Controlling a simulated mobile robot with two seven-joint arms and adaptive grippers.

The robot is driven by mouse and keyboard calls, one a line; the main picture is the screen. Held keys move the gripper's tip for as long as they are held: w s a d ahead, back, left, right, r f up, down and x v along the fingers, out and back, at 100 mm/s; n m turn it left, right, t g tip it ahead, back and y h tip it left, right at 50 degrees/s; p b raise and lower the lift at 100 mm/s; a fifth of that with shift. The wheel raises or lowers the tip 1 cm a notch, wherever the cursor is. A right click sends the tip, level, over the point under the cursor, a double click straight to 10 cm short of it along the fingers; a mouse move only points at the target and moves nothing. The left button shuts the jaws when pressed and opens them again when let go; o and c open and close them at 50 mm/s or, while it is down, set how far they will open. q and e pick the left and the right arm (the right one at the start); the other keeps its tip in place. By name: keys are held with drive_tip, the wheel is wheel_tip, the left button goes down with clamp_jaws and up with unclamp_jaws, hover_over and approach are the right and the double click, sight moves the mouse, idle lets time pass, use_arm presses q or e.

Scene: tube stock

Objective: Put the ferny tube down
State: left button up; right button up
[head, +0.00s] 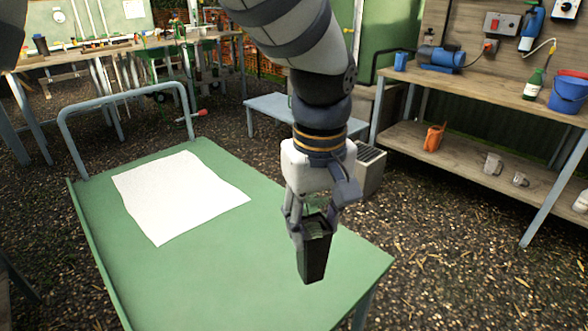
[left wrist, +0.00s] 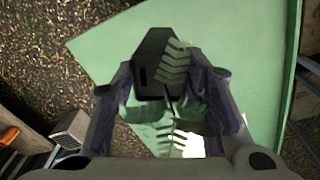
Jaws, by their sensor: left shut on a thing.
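The ferny tube (head: 314,254) is a dark, tapered, square pot with green inside its top. In the head view it hangs roughly upright in my left gripper (head: 312,215), over the front right part of the green cart top (head: 205,290). In the left wrist view, the dark tube (left wrist: 150,70) sits between the fingers of my left gripper (left wrist: 163,85), with fern fronds (left wrist: 175,62) spreading over it. The gripper is shut on the tube. I cannot tell the exact gap beneath it. My right gripper is out of view.
A white sheet (head: 180,195) lies flat on the cart's left half. The cart has a grey push handle (head: 125,95). Green cart top around the sheet is clear. A wooden shelf bench (head: 480,90) stands right, a low blue bench (head: 270,108) behind.

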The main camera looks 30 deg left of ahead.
use_arm(q)
drive_tip(key=w+f+b, duration=0.3)
drive_tip(key=w+f, duration=0.9)
drive_tip(key=w, duration=0.1)
drive_tip(key=shift+w+f+b, duration=0.2)
drive_tip(key=shift+f+b, duration=0.15)
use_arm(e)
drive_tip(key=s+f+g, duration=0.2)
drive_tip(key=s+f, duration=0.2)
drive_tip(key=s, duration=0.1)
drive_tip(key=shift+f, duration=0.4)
use_arm(q)
drive_tip(key=o, duration=1.4)
drive_tip(key=shift+f, duration=0.15)
wheel_tip(320, 180, up, 12)
drive_tip(key=shift+s+d+p, duration=0.2)
drive_tip(key=shift+s+p, duration=0.15)
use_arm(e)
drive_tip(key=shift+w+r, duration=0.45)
